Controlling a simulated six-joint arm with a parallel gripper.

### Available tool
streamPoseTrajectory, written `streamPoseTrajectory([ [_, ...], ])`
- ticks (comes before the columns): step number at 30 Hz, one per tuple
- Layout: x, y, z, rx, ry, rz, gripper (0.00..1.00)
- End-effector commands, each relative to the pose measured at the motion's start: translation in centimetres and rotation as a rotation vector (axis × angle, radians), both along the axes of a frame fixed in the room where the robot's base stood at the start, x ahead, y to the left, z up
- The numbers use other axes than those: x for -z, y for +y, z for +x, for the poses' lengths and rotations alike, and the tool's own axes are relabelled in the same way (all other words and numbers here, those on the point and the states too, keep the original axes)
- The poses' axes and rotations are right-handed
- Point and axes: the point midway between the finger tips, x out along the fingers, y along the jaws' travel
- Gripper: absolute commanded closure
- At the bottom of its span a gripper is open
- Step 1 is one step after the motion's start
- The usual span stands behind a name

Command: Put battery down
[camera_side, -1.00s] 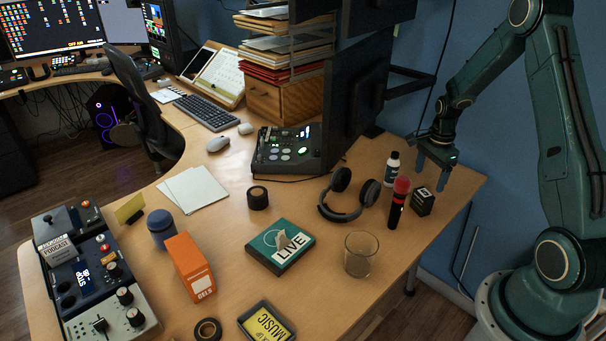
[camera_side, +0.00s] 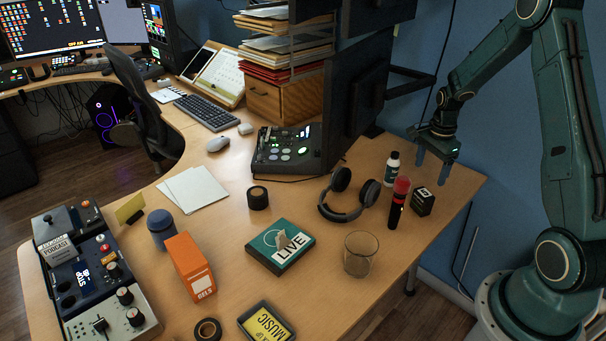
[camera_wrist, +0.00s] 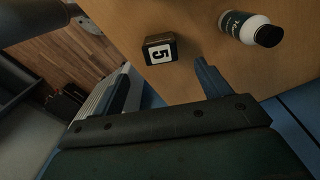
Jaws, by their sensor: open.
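The battery appears to be the small black block with a white label (camera_side: 422,201), standing on the desk near its right edge. It also shows in the wrist view (camera_wrist: 159,48), where the label carries a dark figure. My gripper (camera_side: 433,166) is open and empty, raised above the desk behind the block in the side view. In the wrist view the block sits beyond the two spread fingertips (camera_wrist: 163,66), between their lines and apart from both.
A white bottle with a dark cap (camera_side: 392,169), a red-topped black microphone (camera_side: 398,204) and headphones (camera_side: 344,213) stand close by on the left. A clear glass (camera_side: 359,256) is nearer the front. The desk's right edge (camera_side: 462,203) is close to the block.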

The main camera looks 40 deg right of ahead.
Motion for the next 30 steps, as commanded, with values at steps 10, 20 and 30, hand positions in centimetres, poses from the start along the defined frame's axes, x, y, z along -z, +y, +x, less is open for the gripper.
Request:
streamPoseTrajectory([
  [10,-7.0,4.9,1.0,-0.284,-0.057,-0.053,0.24],
  [20,-14.8,12.0,-0.2,-0.677,-0.126,-0.128,0.24],
  [30,-20.5,18.8,-4.0,-1.076,-0.192,-0.221,0.24],
])
